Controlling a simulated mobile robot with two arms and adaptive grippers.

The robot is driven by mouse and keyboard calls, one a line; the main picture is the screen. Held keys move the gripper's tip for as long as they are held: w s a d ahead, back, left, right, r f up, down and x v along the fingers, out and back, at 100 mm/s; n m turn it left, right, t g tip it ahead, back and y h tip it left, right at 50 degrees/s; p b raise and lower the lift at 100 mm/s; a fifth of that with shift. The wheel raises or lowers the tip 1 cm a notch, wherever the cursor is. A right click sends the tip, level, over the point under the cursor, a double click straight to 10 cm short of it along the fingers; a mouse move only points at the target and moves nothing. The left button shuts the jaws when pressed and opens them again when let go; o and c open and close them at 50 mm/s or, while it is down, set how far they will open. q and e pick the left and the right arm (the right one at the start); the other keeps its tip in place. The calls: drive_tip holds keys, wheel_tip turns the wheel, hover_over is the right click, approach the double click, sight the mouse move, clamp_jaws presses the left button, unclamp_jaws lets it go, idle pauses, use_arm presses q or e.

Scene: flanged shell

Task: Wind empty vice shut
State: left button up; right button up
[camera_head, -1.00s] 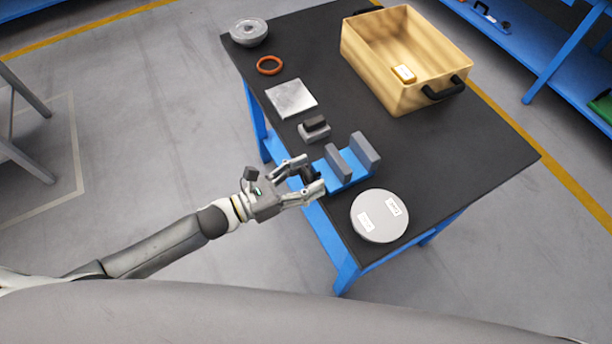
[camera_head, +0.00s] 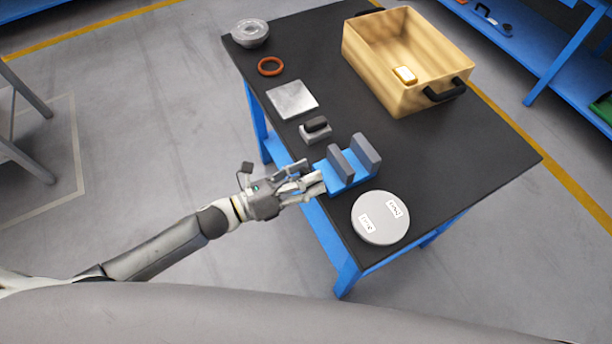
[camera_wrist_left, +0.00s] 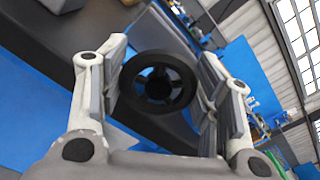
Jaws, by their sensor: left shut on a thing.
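The vice (camera_head: 352,177) has a blue base and two upright grey jaws, and stands at the near left edge of the black table. The gap between its jaws is empty. Its black handwheel (camera_wrist_left: 158,58) faces the left wrist camera, with spokes and a round rim. My left gripper (camera_head: 312,178) is shut on the handwheel at the vice's left end, a finger on each side of the rim. In the head view the fingers mostly hide the wheel. My right gripper is not in view.
A grey disc with white labels (camera_head: 380,218) lies close beside the vice. A small grey block with a dark top (camera_head: 315,130), a metal plate (camera_head: 292,99), an orange ring (camera_head: 270,67) and a flanged metal part (camera_head: 250,33) line the left side.

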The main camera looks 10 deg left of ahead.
use_arm(q)
drive_tip(key=o, duration=1)
drive_tip(key=shift+o, duration=0.2)
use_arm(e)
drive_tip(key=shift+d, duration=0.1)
